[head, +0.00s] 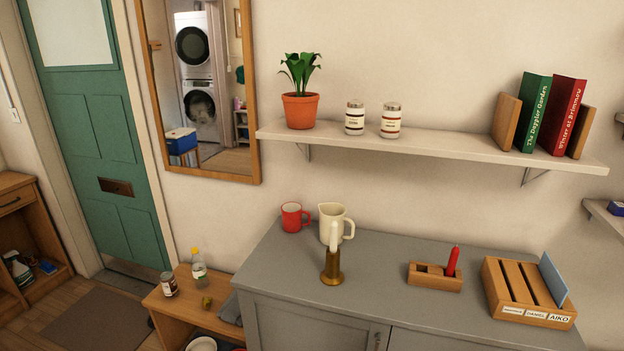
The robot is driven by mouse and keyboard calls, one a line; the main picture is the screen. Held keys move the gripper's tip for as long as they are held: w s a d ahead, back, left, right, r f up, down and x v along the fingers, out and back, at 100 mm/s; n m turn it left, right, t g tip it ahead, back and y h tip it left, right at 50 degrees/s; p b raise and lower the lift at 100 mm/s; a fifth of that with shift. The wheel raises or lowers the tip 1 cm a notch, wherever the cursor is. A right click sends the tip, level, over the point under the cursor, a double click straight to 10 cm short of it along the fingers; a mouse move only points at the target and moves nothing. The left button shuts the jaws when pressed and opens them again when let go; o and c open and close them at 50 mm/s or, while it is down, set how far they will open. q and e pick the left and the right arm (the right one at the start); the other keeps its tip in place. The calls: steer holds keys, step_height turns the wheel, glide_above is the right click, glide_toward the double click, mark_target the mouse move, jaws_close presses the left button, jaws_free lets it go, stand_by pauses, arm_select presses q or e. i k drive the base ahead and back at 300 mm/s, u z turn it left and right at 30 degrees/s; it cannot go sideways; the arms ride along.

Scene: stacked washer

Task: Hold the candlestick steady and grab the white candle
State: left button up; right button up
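A brass candlestick (332,267) stands upright on the grey cabinet top (400,316), left of the middle. The white candle (334,236) stands upright in it, in front of a cream jug (346,217). Its pale colour partly blends with the jug behind. Neither of my grippers shows in the head view, so nothing is seen touching the candlestick or the candle.
A red mug (292,217) stands beside the jug. A white shelf (450,146) overhangs the cabinet. The cabinet's front middle is clear.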

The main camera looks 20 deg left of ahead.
mark_target(333, 230)
steer(key=u, duration=1.85)
steer(key=i, duration=1.4)
steer(key=z, duration=2.45)
